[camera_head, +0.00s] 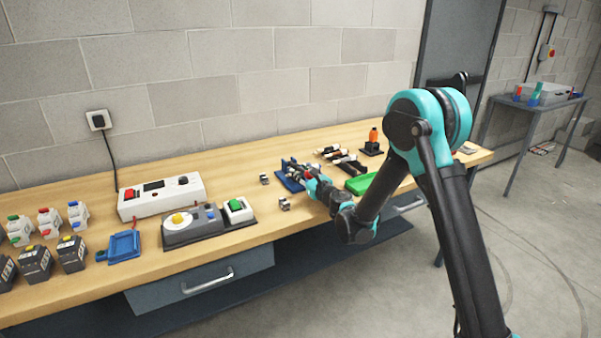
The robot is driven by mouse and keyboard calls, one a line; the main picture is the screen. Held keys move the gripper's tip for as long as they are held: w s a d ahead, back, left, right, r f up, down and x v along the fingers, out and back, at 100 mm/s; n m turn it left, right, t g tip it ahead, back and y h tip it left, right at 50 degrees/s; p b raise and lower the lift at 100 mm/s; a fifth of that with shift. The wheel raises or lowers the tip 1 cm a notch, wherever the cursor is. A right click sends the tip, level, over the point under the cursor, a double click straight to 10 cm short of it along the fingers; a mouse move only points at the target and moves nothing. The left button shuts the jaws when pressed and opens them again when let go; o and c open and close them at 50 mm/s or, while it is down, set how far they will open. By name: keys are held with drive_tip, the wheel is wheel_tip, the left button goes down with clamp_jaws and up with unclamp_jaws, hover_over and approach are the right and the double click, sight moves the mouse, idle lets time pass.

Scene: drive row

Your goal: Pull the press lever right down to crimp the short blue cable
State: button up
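My arm reaches in from the right, low over the workbench. My gripper (309,174) is at a small blue piece (290,182) near the middle of the bench, with dark parts and a speck of red close to the fingers. The gripper and arm partly cover this spot, so I cannot tell if the fingers are open, shut or touching anything. I cannot make out the press lever or the short blue cable for certain. A small black stand with an upright orange top (373,137) is farther back, apart from the gripper.
A green tray (360,184) lies just right of the gripper. Dark and white pieces (343,158) lie behind it.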

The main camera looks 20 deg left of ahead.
drive_tip(key=v, duration=1.1)
drive_tip(key=shift+s+d, duration=0.25)
drive_tip(key=shift+d, duration=0.05)
drive_tip(key=shift+c, duration=0.5)
